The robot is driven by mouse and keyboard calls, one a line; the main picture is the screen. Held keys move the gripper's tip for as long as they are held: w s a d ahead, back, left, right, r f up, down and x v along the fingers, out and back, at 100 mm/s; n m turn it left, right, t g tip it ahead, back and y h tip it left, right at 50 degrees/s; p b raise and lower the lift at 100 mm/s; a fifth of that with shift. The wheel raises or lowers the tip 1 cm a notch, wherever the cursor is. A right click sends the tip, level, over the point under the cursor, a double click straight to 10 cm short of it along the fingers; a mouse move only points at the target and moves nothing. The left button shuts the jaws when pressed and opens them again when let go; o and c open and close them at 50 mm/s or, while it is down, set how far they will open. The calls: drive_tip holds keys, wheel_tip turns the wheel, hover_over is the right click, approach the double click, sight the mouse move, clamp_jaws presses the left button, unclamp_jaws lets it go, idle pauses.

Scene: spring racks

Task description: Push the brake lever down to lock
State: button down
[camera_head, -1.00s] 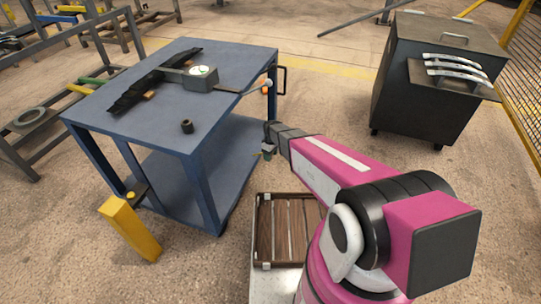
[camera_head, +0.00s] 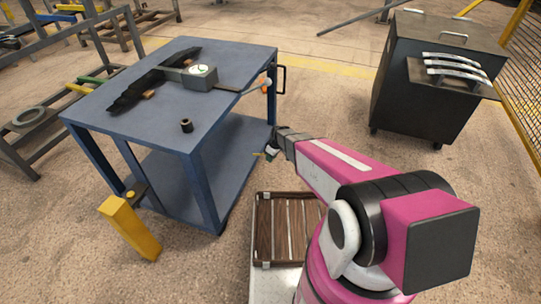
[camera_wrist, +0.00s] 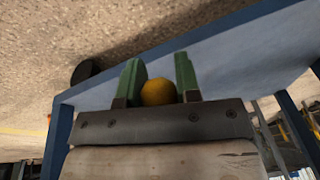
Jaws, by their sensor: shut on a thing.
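My gripper (camera_head: 267,155) is low beside the right side of the blue cart (camera_head: 168,152), near its lower shelf. In the wrist view, its two green fingers (camera_wrist: 158,80) stand on either side of a round yellow knob (camera_wrist: 158,93) and are shut on it. The knob appears to be the end of the brake lever; the rest of the lever is hidden behind it and my gripper. In the head view only a thin yellow bit (camera_head: 259,154) shows at the fingertips. A dark caster (camera_wrist: 85,72) shows to the left in the wrist view.
A grey gauge block (camera_head: 199,78), a black toothed part (camera_head: 135,92) and a small dark ring (camera_head: 186,126) lie on the cart top. A dark cabinet (camera_head: 425,90) stands right, across open floor.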

drive_tip(key=a+f+y, duration=0.2)
drive_tip(key=f, duration=0.4)
drive_tip(key=w+a+f+t+y, duration=0.1)
drive_tip(key=f+y, duration=0.1)
drive_tip(key=f, duration=0.3)
drive_tip(key=shift+w+a+f+t+y, duration=0.15)
drive_tip(key=shift+a+f+t+y, duration=0.15)
drive_tip(key=shift+a+f+y, duration=0.1)
idle(0.4)
drive_tip(key=shift+a+r, duration=0.1)
idle(0.3)
drive_tip(key=c, duration=0.9)
unclamp_jaws()
drive_tip(key=shift+c, duration=0.2)
drive_tip(key=shift+o, duration=0.6)
